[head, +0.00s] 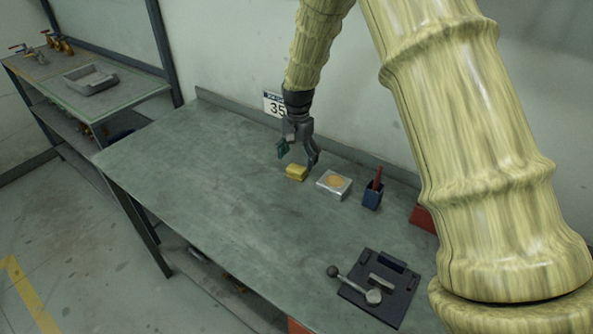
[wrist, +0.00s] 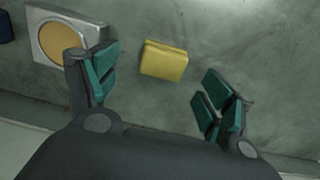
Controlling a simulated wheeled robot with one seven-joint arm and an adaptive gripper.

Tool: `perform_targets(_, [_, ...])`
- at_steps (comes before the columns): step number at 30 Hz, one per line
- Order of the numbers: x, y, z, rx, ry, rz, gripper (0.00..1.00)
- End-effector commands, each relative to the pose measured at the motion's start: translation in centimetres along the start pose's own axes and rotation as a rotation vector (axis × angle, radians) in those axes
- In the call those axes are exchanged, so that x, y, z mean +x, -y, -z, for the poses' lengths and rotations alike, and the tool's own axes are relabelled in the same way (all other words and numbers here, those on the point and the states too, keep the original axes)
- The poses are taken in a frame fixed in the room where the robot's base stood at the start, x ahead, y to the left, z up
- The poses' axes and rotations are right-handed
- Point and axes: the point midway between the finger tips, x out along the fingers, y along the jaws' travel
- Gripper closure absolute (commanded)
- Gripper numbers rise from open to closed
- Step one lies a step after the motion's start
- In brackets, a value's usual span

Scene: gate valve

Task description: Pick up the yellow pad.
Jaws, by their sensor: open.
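The yellow pad (head: 296,172) lies on the green-grey workbench (head: 200,185), near its back edge. It is a small block, and in the wrist view the pad (wrist: 164,61) shows whole, lying slightly turned. My gripper (head: 299,153) hangs over the bench just above and behind the pad, pointing down. In the wrist view my gripper (wrist: 155,88) is open and empty, with its teal finger pads apart. The pad lies ahead of the gap between the fingers, and no finger is seen touching it.
A silver box with a round tan top (head: 334,185) stands close right of the pad, near the left finger in the wrist view. A blue cup with a red item (head: 373,195) stands further right. A dark lever fixture (head: 378,287) sits at front right. The bench's left part is clear.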

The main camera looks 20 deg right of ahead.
Motion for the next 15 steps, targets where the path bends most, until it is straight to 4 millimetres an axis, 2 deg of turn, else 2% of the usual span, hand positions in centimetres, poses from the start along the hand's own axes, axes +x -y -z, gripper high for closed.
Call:
perform_targets(5, [1.1, 0.2, -0.2, -0.003, 0.001, -0.001, 0.18])
perform_targets(15, [4.6, 0.3, -0.5, -0.002, 0.001, 0.0, 0.18])
